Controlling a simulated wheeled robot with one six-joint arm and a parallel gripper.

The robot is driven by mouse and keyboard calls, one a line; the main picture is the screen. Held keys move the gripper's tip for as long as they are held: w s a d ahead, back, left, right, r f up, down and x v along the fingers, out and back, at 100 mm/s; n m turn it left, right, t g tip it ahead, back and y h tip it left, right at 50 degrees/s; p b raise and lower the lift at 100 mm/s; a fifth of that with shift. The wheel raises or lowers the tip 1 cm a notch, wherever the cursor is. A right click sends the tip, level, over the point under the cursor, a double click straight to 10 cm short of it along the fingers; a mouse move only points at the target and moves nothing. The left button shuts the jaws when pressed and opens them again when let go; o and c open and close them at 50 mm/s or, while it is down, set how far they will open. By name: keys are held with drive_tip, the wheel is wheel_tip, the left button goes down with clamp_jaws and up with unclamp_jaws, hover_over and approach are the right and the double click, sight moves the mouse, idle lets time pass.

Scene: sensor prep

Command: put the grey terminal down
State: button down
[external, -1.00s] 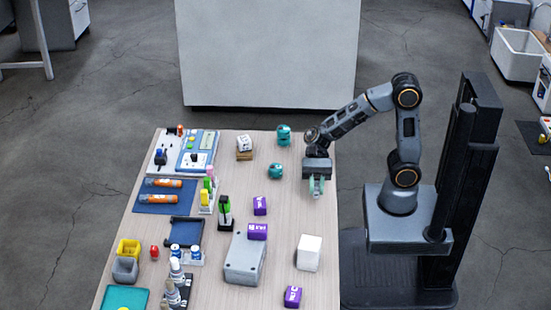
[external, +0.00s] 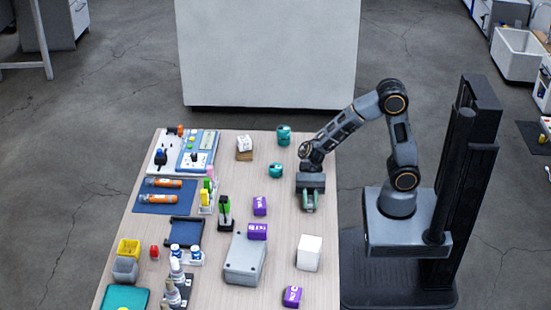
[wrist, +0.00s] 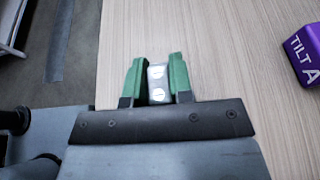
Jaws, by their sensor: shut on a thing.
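My gripper (external: 309,201) is over the right part of the table, its green fingers pointing down. In the wrist view my gripper (wrist: 158,80) is shut on the small grey terminal (wrist: 158,78), which shows two bright round spots on its face. The terminal sits between the two green fingers. In the external view it is too small and covered to make out. I cannot tell whether the terminal touches the table top (wrist: 230,50) under it.
A purple block (external: 260,206) stands left of my gripper; a purple block also shows in the wrist view (wrist: 306,52). A white cube (external: 309,253) and a grey box (external: 245,260) are nearer the front. Teal objects (external: 276,170) stand behind. The table around my gripper is bare.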

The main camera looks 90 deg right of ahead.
drive_tip(key=shift+f, duration=0.15)
drive_tip(key=c, duration=1)
unclamp_jaws()
